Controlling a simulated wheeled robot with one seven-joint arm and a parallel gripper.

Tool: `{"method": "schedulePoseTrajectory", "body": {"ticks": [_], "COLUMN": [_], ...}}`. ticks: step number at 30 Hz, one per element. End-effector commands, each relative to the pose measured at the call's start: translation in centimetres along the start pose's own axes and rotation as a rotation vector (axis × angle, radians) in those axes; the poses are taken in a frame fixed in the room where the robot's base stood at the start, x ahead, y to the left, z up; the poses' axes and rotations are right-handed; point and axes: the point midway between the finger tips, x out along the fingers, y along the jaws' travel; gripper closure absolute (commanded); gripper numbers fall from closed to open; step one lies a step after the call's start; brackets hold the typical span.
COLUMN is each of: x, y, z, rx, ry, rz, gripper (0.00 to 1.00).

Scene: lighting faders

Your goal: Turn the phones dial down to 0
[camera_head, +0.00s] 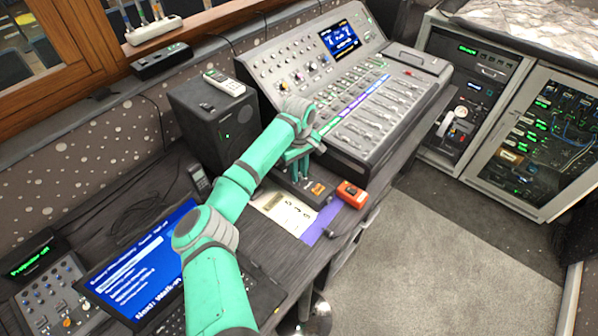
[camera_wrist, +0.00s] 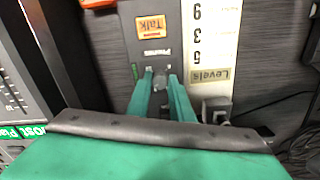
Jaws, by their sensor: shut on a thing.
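The phones dial (camera_wrist: 160,79) is a small grey knob on a dark talkback box (camera_wrist: 153,10), beside the upside-down word "Phones". My gripper (camera_wrist: 160,88) has its two green fingers closed around the dial, one on each side. The dial's pointer and scale cannot be made out. In the head view the talkback box (camera_head: 316,197), with its orange Talk button (camera_head: 318,188), lies on the desk in front of the mixing console. My gripper (camera_head: 294,172) points down at its back end there and hides the dial.
A pale "Levels" card (camera_head: 285,212) lies close beside the box. A red-orange device (camera_head: 351,194) sits on its other side. The mixing console (camera_head: 372,122) rises behind, and a black speaker (camera_head: 207,117) stands behind my arm. A laptop (camera_head: 140,268) is at lower left.

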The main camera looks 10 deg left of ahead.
Motion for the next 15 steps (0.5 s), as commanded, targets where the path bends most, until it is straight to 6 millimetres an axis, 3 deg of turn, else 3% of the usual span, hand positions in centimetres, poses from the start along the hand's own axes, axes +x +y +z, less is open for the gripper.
{"method": "schedulePoseTrajectory", "body": {"ticks": [15], "x": [-0.09], "y": [-0.04], "z": [-0.35], "rx": [-0.482], "ry": [0.010], "rz": [0.001], "gripper": [1.00]}}
